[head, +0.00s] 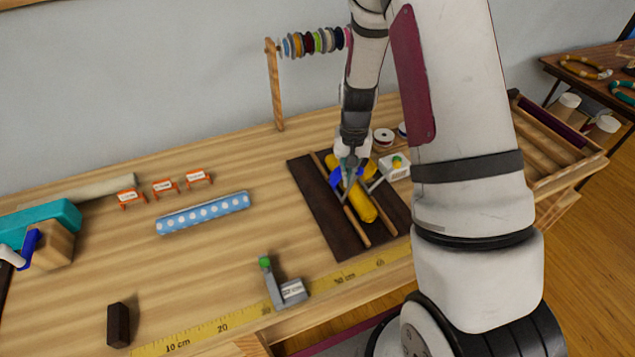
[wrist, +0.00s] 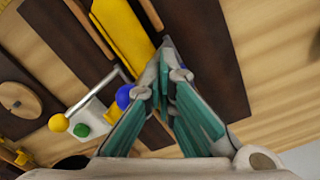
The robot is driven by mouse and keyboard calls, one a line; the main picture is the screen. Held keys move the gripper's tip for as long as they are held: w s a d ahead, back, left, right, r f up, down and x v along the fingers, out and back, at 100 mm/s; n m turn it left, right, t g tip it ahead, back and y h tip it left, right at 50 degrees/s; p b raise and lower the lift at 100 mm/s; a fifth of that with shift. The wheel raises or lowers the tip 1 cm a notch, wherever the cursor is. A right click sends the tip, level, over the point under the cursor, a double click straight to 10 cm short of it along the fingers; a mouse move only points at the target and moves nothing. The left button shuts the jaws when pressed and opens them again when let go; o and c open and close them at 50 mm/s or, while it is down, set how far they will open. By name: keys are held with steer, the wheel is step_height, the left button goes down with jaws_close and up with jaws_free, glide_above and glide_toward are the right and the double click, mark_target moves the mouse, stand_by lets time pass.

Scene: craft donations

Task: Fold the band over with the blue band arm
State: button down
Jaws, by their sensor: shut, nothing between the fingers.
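My gripper (head: 349,174) is shut and empty, low over the dark brown board; its fingertips (wrist: 166,48) meet beside a yellow folded-looking piece (wrist: 122,32). That yellow piece also shows in the head view (head: 361,204), between wooden rods. A blue rounded part (wrist: 124,97) is just left of the fingers in the wrist view; blue also shows beside the fingers in the head view (head: 335,178). I cannot tell whether they touch. A metal rod with a yellow ball (wrist: 58,122) runs near it, over a white box with a green button (wrist: 82,130). Which part is the band is unclear.
The dark board (head: 318,213) lies on the wooden table. A blue dotted strip (head: 203,213), orange-framed signs (head: 164,187) and a grey stand with a green knob (head: 272,280) lie left.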

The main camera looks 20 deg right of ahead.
step_height(320, 180, up, 9)
steer(key=p, duration=0.2)
steer(key=shift+p, duration=0.4)
stand_by(0.3)
stand_by(0.4)
steer(key=s+a+r+n+t, duration=0.1)
steer(key=s+a+r, duration=0.3)
steer(key=r, duration=0.5)
steer(key=s+a+r+n+t, duration=0.2)
steer(key=s+a+r, duration=0.15)
steer(key=r, duration=0.65)
steer(key=s+a+r+n+t, duration=0.1)
steer(key=s+r, duration=0.3)
steer(key=s, duration=0.4)
steer(key=s+a+r+n+t, duration=0.1)
steer(key=s+a+r+n, duration=0.1)
steer(key=s, duration=0.7)
step_height(320, 180, up, 2)
steer(key=shift+s+a+r+t, duration=0.15)
steer(key=shift+a+t, duration=0.15)
steer(key=shift+a, duration=0.35)
